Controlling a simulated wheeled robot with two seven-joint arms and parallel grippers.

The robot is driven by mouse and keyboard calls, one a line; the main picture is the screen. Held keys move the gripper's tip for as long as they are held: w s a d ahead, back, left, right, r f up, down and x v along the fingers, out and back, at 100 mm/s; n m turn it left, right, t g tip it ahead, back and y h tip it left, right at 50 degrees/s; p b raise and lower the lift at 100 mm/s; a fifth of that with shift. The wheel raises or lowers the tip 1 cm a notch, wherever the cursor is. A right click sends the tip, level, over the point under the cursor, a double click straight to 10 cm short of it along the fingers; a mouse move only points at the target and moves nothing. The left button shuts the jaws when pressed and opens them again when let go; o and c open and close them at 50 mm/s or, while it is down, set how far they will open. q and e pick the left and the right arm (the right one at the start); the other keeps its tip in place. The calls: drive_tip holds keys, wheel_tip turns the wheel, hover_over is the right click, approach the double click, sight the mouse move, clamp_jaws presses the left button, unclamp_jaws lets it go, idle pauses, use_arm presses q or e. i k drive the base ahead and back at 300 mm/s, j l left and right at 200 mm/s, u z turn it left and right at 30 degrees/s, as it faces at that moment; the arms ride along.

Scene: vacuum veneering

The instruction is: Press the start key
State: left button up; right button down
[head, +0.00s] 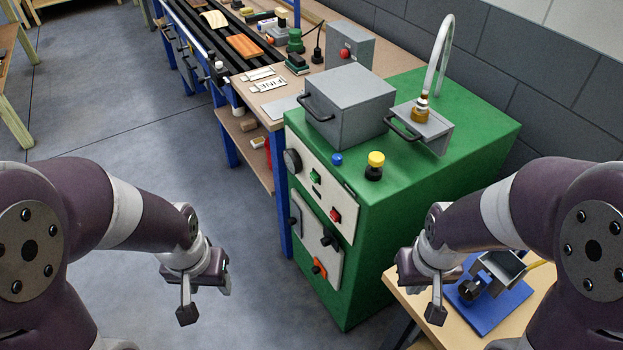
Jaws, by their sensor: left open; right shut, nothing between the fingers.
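A green key (315,176), which looks like the start key, sits on the white front panel (326,200) of the green machine (380,235). A red key (336,215) is below and to the right of it. My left gripper (206,296) hangs open and empty over the floor, left of the machine and well apart from the panel. My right gripper (435,312) is shut and empty in front of the machine's right side, beside the small wooden table. Neither gripper touches a key. Any lettering on the keys is too small to read.
A grey lidded box (350,105), a yellow-topped black knob (375,166) and a hose fitting (421,108) stand on the machine. A black dial (292,161) is left of the keys. A blue fixture (495,300) lies at lower right. The floor (130,140) at left is clear.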

sight(315, 178)
drive_tip(key=i+j+z, duration=0.45)
drive_tip(key=j+z, duration=0.2)
drive_tip(key=i+j+z, duration=0.15)
drive_tip(key=j+z, duration=0.2)
drive_tip(key=i+j+z, duration=0.1)
drive_tip(key=j+z, duration=0.2)
drive_tip(key=j, duration=0.15)
